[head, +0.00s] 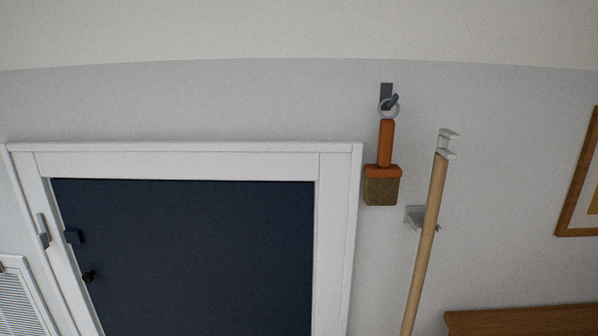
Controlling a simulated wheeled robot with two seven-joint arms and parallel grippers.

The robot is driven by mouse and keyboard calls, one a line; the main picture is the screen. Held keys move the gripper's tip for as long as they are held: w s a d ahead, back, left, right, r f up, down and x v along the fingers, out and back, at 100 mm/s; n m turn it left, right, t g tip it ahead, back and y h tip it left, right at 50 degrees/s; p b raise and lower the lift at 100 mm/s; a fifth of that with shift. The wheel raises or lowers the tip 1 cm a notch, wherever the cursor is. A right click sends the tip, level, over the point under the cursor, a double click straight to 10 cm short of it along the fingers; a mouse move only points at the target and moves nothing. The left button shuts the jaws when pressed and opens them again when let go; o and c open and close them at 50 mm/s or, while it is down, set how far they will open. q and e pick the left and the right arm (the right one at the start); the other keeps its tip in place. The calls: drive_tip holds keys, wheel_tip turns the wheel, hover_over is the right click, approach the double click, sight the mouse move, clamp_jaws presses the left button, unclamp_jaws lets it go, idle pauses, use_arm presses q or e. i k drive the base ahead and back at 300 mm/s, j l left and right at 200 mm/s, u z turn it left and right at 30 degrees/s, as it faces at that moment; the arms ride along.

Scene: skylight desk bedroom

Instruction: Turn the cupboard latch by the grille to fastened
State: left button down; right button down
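The cupboard has a dark navy door (200,260) in a white frame (190,164). A small grey latch bar (42,229) sits on the left side of the frame. The bar points up and down along the frame, apart from the small dark blue block (73,236) on the door's left edge. A black knob (89,276) is on the door below that block. The grille (22,292), white-framed with fine slats, is at the lower left and partly cut off by the picture edge. Neither of my grippers is in view.
To the right of the cupboard, an orange-handled brush (385,145) hangs by a ring from a dark wall hook (386,93). A wooden pole (427,235) leans in white wall clips. A wooden surface (525,320) and a picture frame (580,180) are at the right.

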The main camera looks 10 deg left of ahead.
sight(44, 238)
drive_tip(key=k+j+u, duration=0.1)
drive_tip(key=u, duration=1.55)
drive_tip(key=i+j+z, duration=0.2)
drive_tip(key=i+j, duration=0.55)
drive_tip(key=i+j+z, duration=0.15)
drive_tip(key=i+j, duration=0.7)
